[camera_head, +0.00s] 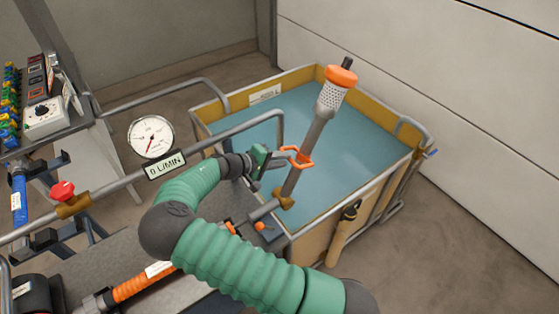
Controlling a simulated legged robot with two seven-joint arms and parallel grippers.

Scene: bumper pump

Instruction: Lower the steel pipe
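The steel pipe (308,143) rises at a steep tilt over the near side of a water-filled tank (270,93). Its upper end has a perforated strainer (332,98) with an orange cap and stands above the water. An orange handle (303,164) sits on the pipe's lower middle. My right gripper (288,157), on the green-sleeved arm, is at this handle, its fingers overlapping it. The fingers are too small to tell whether they are closed on it. The pipe's lower end meets a brass-coloured joint (284,199) by the tank's near edge. My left gripper is out of view.
A gauge (151,137) above a "0 L/MIN" sign stands on a grey pipe with a red knob (64,191). A control box (44,118) is at far left. An orange hose (137,284) lies at the bottom. White wall panels (450,70) stand behind the tank; floor at right is clear.

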